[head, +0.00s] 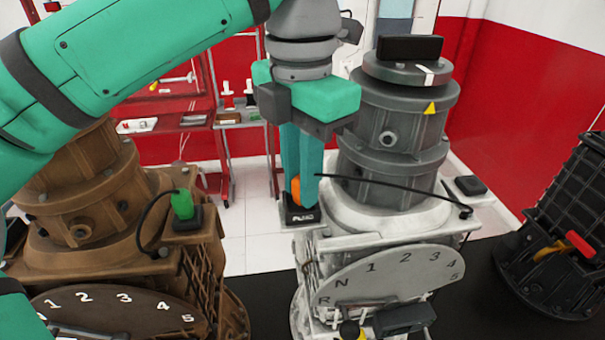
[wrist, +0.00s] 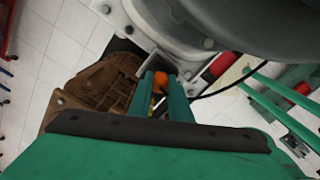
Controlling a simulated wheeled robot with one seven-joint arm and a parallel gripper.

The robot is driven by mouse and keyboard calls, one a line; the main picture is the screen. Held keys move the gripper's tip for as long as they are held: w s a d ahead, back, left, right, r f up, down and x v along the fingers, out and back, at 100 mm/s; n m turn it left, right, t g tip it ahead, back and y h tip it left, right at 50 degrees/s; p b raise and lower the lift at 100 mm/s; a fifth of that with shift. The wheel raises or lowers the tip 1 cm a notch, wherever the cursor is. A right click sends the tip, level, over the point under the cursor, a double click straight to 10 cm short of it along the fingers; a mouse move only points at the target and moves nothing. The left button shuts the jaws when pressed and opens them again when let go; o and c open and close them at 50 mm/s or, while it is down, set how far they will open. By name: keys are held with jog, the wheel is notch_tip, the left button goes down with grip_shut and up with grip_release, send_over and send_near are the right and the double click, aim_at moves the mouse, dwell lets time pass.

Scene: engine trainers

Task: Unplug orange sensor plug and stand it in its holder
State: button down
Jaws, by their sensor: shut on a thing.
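The orange sensor plug (head: 296,189) sits low between the fingers of my gripper (head: 300,190), at a small black block marked with white letters (head: 301,216) on the left side of the white engine trainer. My gripper points down and is shut on the plug. A black cable runs from the plug to the right across the white trainer. I cannot tell whether the plug is still seated in the black block. In the wrist view the orange plug (wrist: 159,82) shows between the teal fingertips (wrist: 161,85). No separate holder can be made out for sure.
A brown engine trainer (head: 90,210) with a green plug (head: 182,204) stands left. The white trainer (head: 395,140) rises close right of my gripper. A black unit with a red-ended lever (head: 580,243) is far right. Red shelving (head: 215,120) stands behind.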

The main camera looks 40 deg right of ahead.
jog(key=shift+w+f, duration=0.1)
jog(key=shift+f, duration=0.35)
jog(key=shift+a+f, duration=0.1)
jog(key=shift+f, duration=0.15)
jog(key=c, duration=1.6)
grip_release()
jog(key=shift+c, duration=0.2)
jog(key=shift+o, duration=0.4)
jog(key=shift+r, duration=4.15)
